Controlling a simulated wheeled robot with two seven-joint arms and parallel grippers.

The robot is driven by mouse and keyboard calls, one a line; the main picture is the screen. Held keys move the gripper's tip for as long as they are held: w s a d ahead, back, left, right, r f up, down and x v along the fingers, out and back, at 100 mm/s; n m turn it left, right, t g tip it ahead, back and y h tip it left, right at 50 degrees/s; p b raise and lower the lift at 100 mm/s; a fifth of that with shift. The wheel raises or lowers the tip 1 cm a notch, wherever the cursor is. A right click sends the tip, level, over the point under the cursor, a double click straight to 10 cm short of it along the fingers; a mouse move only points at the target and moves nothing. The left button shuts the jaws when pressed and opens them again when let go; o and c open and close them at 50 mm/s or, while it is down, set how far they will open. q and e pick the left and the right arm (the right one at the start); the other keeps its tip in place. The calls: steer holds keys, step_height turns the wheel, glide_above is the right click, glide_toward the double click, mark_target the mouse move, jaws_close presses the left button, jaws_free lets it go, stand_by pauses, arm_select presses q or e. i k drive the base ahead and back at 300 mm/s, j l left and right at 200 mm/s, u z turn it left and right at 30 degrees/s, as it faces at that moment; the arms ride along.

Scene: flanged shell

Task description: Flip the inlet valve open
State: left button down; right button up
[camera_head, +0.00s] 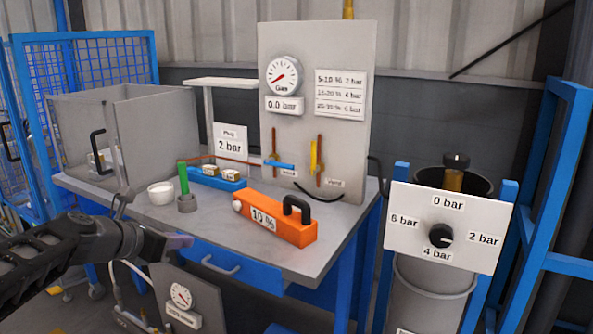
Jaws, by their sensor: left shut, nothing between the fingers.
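The grey upright panel (341,36) stands at the back of the bench. On it, a blue lever (281,165) lies about level across a brown vertical pipe (274,141), above a small label that seems to read inlet. To its right, a yellow lever (313,156) stands upright along a second pipe, above a label that seems to read vent. The round gauge (282,76) above has a plate reading 0.0 bar. My left gripper (181,242) is shut and empty at the bench's front left edge, well short of the levers. My right gripper is out of view.
An orange 10 % block (275,220) with a black handle sits on the bench (225,228) before the panel. A dial board (447,224) stands right of the bench.

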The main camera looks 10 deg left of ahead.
mark_target(271, 161)
steer(key=i+l, duration=0.2)
steer(key=i, duration=0.2)
steer(key=i+l, duration=0.2)
steer(key=i, duration=0.15)
steer(key=i+l, duration=0.2)
steer(key=i, duration=0.2)
